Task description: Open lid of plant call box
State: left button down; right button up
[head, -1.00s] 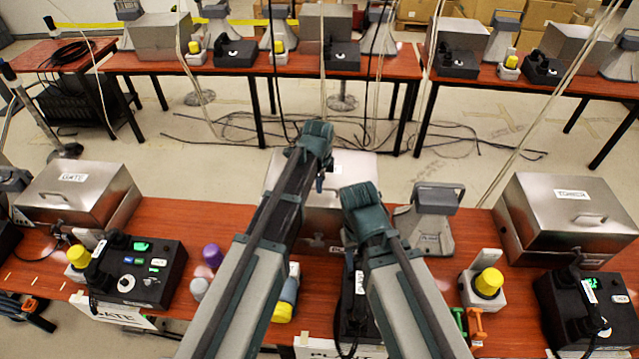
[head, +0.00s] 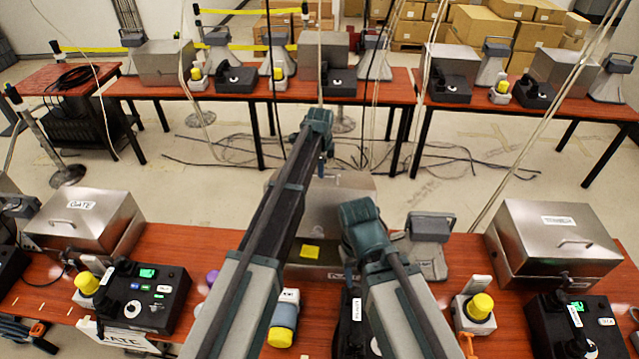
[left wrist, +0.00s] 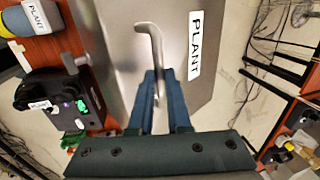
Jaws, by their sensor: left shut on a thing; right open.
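The plant call box (head: 322,272) is a steel box on the near table, partly hidden behind my arms. Its lid (head: 345,205) is raised and tilted up, and a yellow patch (head: 309,251) shows in the opening below it. In the left wrist view the lid carries a PLANT label (left wrist: 195,45) and a bent metal handle (left wrist: 149,32). My left gripper (left wrist: 160,88) is shut on this handle; it also shows in the head view (head: 322,160). My right gripper (head: 356,235) is open in front of the box, with its fingertips mostly hidden.
The gate call box (head: 85,220) at left and another steel box (head: 555,240) at right are shut. A black phone (head: 145,298), a yellow-topped beacon (head: 478,308) and a grey horn (head: 430,245) stand on the near table. Hanging cables cross the view.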

pick_arm(q)
jog(key=w, duration=0.2)
jog(key=w+r, duration=0.1)
jog(key=w, duration=0.2)
jog(key=shift+w+p, duration=0.2)
jog(key=shift+p, duration=0.1)
jog(key=c, duration=1.2)
grip_release()
jog(key=o, duration=0.3)
jog(key=shift+w, duration=0.15)
jog(key=shift+o, duration=0.2)
